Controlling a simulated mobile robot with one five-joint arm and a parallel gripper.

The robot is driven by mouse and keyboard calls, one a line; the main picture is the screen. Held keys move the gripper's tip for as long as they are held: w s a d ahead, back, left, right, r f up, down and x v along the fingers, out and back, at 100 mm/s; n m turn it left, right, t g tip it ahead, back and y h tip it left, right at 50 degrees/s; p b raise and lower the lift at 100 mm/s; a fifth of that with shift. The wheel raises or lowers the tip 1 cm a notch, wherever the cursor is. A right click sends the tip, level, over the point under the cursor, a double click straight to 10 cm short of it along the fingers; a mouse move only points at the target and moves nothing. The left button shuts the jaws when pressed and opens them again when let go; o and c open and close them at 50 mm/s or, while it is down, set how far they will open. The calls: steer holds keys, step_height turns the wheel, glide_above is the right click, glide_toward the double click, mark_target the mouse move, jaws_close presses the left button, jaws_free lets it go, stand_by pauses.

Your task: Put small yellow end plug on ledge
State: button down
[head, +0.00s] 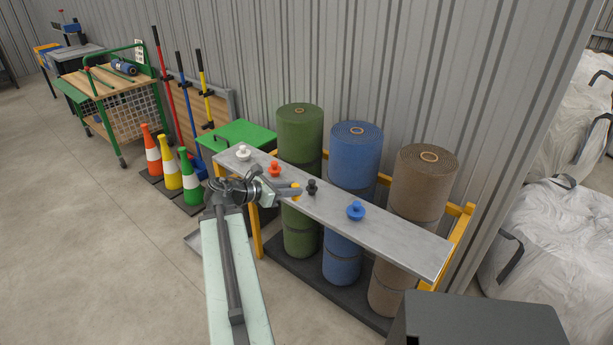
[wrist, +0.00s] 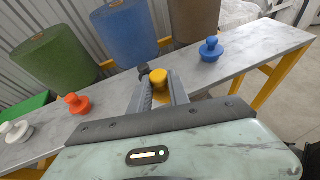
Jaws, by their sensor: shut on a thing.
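The small yellow end plug (wrist: 159,78) is between the fingertips of my gripper (wrist: 160,90), which is shut on it. In the head view the yellow plug (head: 296,191) shows at the tip of my gripper (head: 291,191), over the near edge of the grey ledge (head: 395,228). I cannot tell whether the plug touches the ledge. A black plug (head: 312,187) stands on the ledge just right of it and shows behind it in the wrist view (wrist: 144,72).
On the ledge stand a white plug (head: 243,153), an orange plug (head: 274,169) and a blue plug (head: 355,210). Green (head: 300,130), blue (head: 355,150) and brown (head: 425,180) turf rolls stand behind it. The ledge's right end is clear.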

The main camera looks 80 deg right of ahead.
steer(key=d, duration=0.4)
steer(key=d+f, duration=0.1)
steer(key=d, duration=0.3)
steer(key=w+d+b, duration=0.1)
steer(key=d, duration=0.4)
steer(key=shift+f, duration=0.15)
steer(key=f+b, duration=0.3)
steer(key=shift+s+d+f+b, duration=0.1)
steer(key=shift+s+f+b, duration=0.1)
steer(key=shift+b, duration=0.1)
steer(key=shift+w+f+b, duration=0.1)
steer(key=shift+f+b, duration=0.2)
steer(key=shift+w+r, duration=0.2)
steer(key=shift+r, duration=0.05)
steer(key=shift+f, duration=0.2)
steer(key=c, duration=1.2)
jaws_free()
steer(key=shift+c, duration=0.2)
steer(key=shift+r, duration=0.1)
